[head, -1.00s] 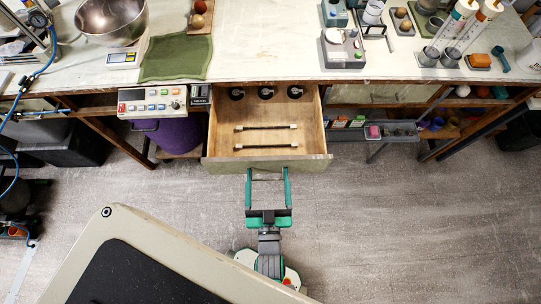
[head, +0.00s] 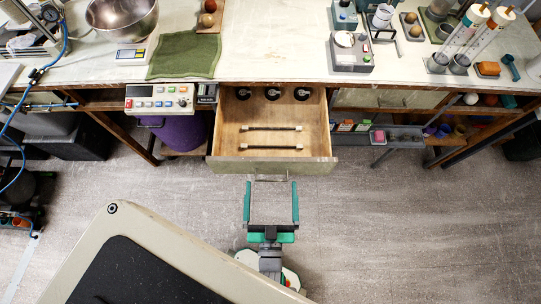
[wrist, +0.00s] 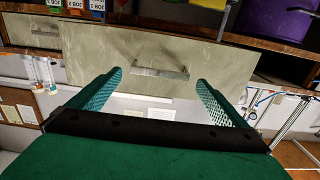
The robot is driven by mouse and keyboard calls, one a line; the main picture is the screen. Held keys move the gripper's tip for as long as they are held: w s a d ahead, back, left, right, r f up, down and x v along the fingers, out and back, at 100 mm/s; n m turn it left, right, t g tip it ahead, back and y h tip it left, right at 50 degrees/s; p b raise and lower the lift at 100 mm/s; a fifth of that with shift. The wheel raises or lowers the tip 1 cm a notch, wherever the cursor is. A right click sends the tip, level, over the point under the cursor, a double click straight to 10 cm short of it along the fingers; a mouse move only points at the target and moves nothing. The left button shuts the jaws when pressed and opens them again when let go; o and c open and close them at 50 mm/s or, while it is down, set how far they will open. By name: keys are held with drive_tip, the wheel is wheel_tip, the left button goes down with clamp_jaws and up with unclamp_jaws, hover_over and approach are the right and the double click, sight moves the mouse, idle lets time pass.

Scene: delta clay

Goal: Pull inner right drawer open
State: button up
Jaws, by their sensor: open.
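The wooden drawer (head: 226,135) under the bench stands pulled out. Its inside shows two rods lying crosswise and several dark round items at the back. Its pale front (wrist: 95,60) fills the upper middle of the wrist view, with a metal bar handle (wrist: 160,70) on it. My gripper (head: 271,185) is open and empty, its green fingers pointing at the drawer front with a small gap between. In the wrist view the handle appears between the two fingertips (wrist: 159,78). The handle is hard to make out from the head.
A button panel (head: 160,99) and a purple container (head: 180,132) are left of the drawer. A grey tray (head: 395,135) and a shelf with small items are to its right. The bench top (head: 275,50) holds a bowl, green cloth and lab items. Floor (head: 400,230) at right is clear.

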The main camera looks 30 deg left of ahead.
drive_tip(key=v, duration=0.7)
drive_tip(key=shift+w, duration=0.1)
idle(0.4)
drive_tip(key=s+d+r+m+g+h, duration=0.1)
drive_tip(key=d+r+m+h, duration=0.4)
drive_tip(key=d+r+h, duration=0.1)
drive_tip(key=shift+s+d+h, duration=0.3)
drive_tip(key=shift+d+h, duration=0.25)
drive_tip(key=shift+h, duration=0.35)
drive_tip(key=shift+r, duration=0.15)
drive_tip(key=shift+c, duration=0.4)
